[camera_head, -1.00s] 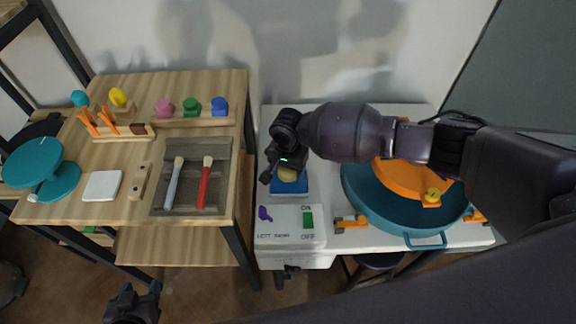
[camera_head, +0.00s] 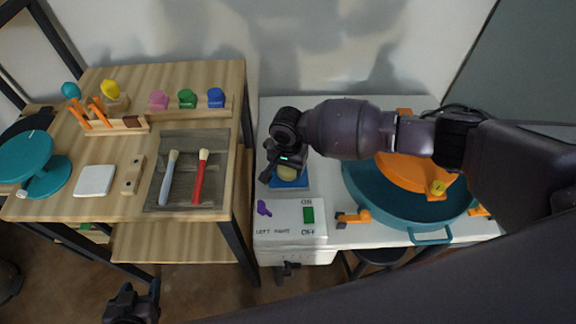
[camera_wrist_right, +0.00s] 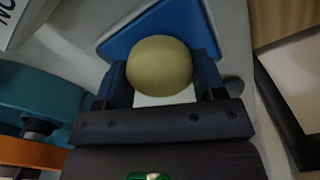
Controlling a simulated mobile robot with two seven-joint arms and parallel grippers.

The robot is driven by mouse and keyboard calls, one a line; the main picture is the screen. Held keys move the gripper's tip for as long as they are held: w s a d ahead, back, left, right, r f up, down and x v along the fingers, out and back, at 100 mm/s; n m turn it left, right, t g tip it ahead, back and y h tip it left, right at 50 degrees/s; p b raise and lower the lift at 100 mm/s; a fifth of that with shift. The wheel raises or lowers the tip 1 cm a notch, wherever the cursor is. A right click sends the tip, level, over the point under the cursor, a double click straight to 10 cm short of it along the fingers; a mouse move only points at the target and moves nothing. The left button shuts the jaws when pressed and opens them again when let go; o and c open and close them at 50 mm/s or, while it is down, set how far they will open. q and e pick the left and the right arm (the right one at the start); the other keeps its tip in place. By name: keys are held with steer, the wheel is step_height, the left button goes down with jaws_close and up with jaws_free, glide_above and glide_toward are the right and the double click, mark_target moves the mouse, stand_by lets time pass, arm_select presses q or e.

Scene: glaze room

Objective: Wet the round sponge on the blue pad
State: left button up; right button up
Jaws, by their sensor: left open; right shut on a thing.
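The round sponge (camera_wrist_right: 160,68) is yellowish and sits between the fingers of my right gripper (camera_wrist_right: 160,88), which is shut on it. In the head view the sponge (camera_head: 287,173) shows under my right gripper (camera_head: 277,170), over the blue pad (camera_head: 290,183). The blue pad (camera_wrist_right: 128,32) also lies right behind the sponge in the wrist view. I cannot tell whether the sponge presses on the pad. My left gripper (camera_head: 133,300) is open and empty at the bottom left, low in front of the wooden table.
The white control box (camera_head: 288,222) with ON/OFF and LEFT/RIGHT switches stands in front of the pad. A teal wheel basin (camera_head: 360,205) with an orange disc (camera_head: 405,172) is to the right. The wooden table (camera_head: 120,140) holds brushes, a teal turntable (camera_head: 35,165) and coloured knobs.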

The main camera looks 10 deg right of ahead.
steer(key=shift+f, duration=0.1)
steer(key=shift+f, duration=0.2)
stand_by(0.4)
steer(key=shift+f, duration=0.2)
stand_by(1.2)
stand_by(0.9)
steer(key=shift+s+f, duration=0.1)
stand_by(0.6)
